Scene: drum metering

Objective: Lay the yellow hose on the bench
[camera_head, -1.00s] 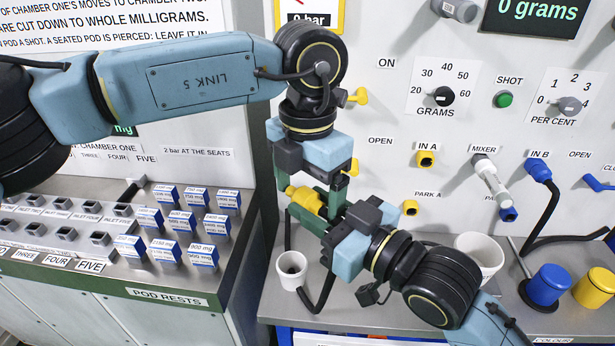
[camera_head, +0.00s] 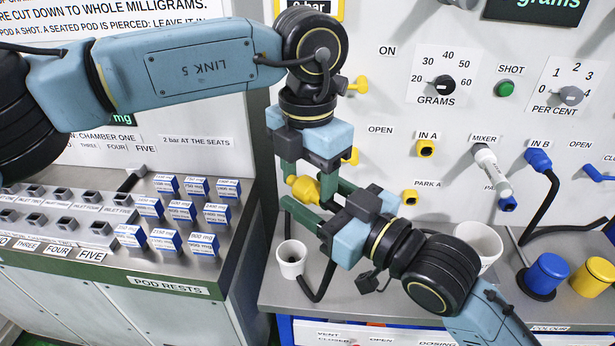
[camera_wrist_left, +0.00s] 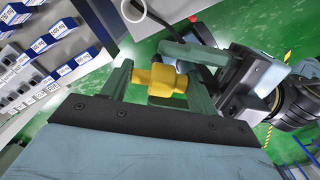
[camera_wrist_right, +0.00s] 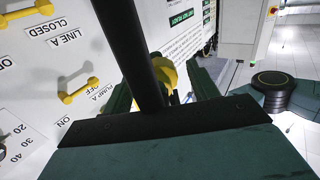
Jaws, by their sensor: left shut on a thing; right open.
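The yellow hose's yellow end piece (camera_head: 304,188) is held above the bench (camera_head: 375,303), near its left end. My left gripper (camera_head: 306,180) comes from above and is shut on this end piece, which shows between its fingers in the left wrist view (camera_wrist_left: 160,80). My right gripper (camera_head: 318,198) is open, with its fingers apart on either side of the same end piece. The hose's black tube (camera_head: 325,284) hangs to the bench beside a small white cup. In the right wrist view the black tube (camera_wrist_right: 143,50) crosses in front of the yellow piece (camera_wrist_right: 165,74).
The small white cup (camera_head: 291,261) stands below the grippers. A larger white cup (camera_head: 483,246) is partly hidden behind my right arm. Blue (camera_head: 548,275) and yellow (camera_head: 594,278) capped containers stand at right. Pod rests with boxes (camera_head: 165,240) are at left. The panel rises behind.

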